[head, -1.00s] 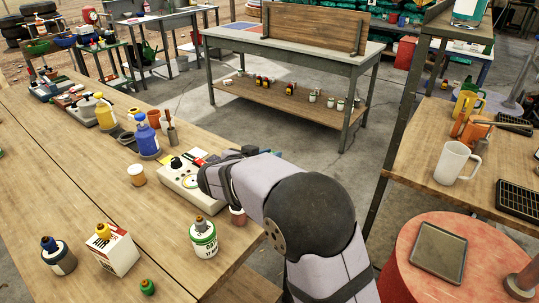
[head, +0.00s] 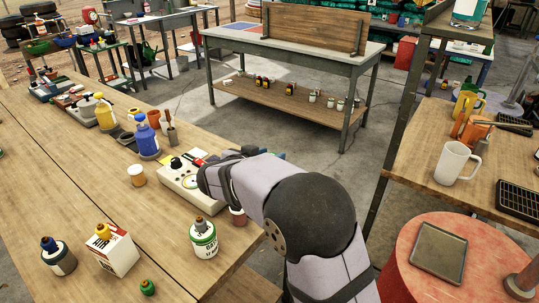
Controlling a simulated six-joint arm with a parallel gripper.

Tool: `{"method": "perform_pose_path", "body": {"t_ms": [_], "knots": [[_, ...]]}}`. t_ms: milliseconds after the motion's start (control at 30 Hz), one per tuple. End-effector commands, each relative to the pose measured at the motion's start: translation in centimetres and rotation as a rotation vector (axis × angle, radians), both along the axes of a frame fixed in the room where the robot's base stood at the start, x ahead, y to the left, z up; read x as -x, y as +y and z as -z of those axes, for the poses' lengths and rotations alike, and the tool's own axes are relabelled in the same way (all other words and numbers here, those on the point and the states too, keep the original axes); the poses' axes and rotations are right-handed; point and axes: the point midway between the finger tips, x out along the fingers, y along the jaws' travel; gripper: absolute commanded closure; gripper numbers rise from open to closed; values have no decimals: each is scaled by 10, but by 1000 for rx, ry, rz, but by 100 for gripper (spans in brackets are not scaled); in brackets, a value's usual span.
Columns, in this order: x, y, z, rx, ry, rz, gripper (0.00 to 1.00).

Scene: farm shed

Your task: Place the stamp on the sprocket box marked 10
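I cannot make out for sure which thing is the stamp, and no mark 10 is readable. A small green piece with a brown knob (head: 147,287) lies at the bench's front. My arm reaches from the lower right over the bench's right edge, beside a pale device with a dial (head: 182,182).
A white labelled can (head: 204,241), a dark bottle (head: 58,258) and a small jar (head: 136,175) stand on the bench (head: 60,185). A blue bottle (head: 147,139) is farther back. A red drum (head: 395,262) with a tray (head: 438,250) stands right. Bare wood lies between the things.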

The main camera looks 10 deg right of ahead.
Motion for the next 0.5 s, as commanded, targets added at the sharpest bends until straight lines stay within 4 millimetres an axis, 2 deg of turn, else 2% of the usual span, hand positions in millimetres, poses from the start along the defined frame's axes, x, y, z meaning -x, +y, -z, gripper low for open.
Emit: {"method": "perform_pose_path", "body": {"t_ms": [500], "knots": [[66, 51, -33, -2, -4, -5, 63]]}}
